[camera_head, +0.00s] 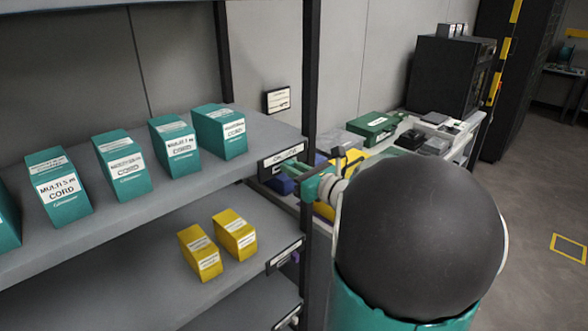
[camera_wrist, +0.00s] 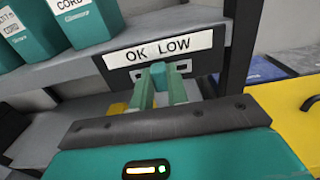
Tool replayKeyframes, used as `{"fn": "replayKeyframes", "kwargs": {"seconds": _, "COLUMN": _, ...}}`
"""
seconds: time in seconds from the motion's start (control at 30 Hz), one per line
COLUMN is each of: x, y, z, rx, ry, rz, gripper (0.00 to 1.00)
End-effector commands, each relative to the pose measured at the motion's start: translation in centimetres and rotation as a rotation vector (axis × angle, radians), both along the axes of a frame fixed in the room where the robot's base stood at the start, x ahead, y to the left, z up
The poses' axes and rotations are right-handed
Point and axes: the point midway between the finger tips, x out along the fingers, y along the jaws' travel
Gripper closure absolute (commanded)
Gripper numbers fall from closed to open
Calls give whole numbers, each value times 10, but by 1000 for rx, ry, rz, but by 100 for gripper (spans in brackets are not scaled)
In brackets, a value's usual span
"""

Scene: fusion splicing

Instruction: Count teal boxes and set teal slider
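Several teal boxes (camera_head: 128,177) with white cord labels stand in a row on the upper grey shelf; the leftmost is cut off by the picture edge. The teal slider (camera_wrist: 158,75) sits near the middle of the slot. My gripper (camera_wrist: 161,76) has one finger close on each side of the slider, with no clear gap. My gripper (camera_head: 297,172) partly hides the plate in the head view.
Two yellow boxes (camera_head: 217,243) stand on the lower shelf, which has its own edge plate (camera_head: 285,257) with a purple slider. A dark shelf post (camera_head: 309,80) rises beside my gripper. A bench with a green case (camera_head: 374,126) stands behind right. Floor at right is open.

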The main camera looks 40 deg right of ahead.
Motion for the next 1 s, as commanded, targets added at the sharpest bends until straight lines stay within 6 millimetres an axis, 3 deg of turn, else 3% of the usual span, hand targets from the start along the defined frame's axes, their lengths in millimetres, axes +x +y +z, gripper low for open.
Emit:
{"fn": "replayKeyframes", "kwargs": {"seconds": 0.23, "x": 0, "y": 3, "z": 0, "rx": -1, "ry": 0, "rz": 1, "gripper": 100}}
{"fn": "replayKeyframes", "kwargs": {"seconds": 0.47, "x": -1, "y": 26, "z": 1, "rx": -1, "ry": -1, "rz": 2, "gripper": 100}}
{"fn": "replayKeyframes", "kwargs": {"seconds": 0.73, "x": -1, "y": 28, "z": 0, "rx": 0, "ry": -1, "rz": 4, "gripper": 100}}
{"fn": "replayKeyframes", "kwargs": {"seconds": 0.77, "x": -1, "y": 28, "z": 0, "rx": 0, "ry": -1, "rz": 4, "gripper": 79}}
{"fn": "replayKeyframes", "kwargs": {"seconds": 0.83, "x": -1, "y": 28, "z": 0, "rx": -1, "ry": -1, "rz": 4, "gripper": 65}}
{"fn": "replayKeyframes", "kwargs": {"seconds": 1.0, "x": -1, "y": 27, "z": 0, "rx": 0, "ry": 0, "rz": 2, "gripper": 62}}
